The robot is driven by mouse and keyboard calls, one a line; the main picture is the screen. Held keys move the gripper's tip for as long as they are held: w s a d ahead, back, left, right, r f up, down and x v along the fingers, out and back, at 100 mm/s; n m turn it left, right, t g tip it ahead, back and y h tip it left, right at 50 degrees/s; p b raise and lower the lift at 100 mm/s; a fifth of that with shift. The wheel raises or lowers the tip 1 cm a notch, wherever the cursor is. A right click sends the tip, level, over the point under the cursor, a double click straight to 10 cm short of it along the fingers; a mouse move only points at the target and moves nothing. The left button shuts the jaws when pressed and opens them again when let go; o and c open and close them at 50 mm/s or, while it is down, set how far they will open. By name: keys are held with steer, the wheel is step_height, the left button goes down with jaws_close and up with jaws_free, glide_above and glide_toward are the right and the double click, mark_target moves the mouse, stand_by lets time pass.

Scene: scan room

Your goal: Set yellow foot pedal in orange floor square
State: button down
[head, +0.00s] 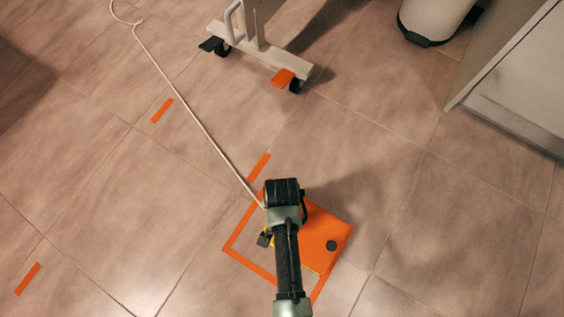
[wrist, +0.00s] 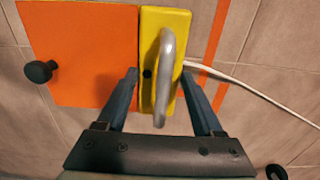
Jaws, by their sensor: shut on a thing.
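The yellow foot pedal (wrist: 152,30) is a long yellow block with a grey loop handle (wrist: 163,75) on top, in the middle of the wrist view. My gripper (wrist: 160,74) is shut on it, with one finger on each side. In the head view, my arm hides most of the pedal; only small bits of yellow show. The orange floor square (head: 240,245) is a tape outline under my arm, partly hidden. The pedal is over or inside it; I cannot tell whether it touches the floor.
A flat orange panel (head: 325,232) with a black knob (head: 331,245) lies right beside the pedal. A white cable (head: 185,112) runs from the pedal area to the upper left. A wheeled stand (head: 260,62), a white bin (head: 432,15) and a cabinet (head: 515,75) stand farther off.

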steer(key=shift+w+f+b, duration=0.1)
steer(key=shift+f+b, duration=0.45)
steer(key=shift+f, duration=0.4)
steer(key=shift+c, duration=0.2)
jaws_free()
steer(key=shift+f, duration=0.15)
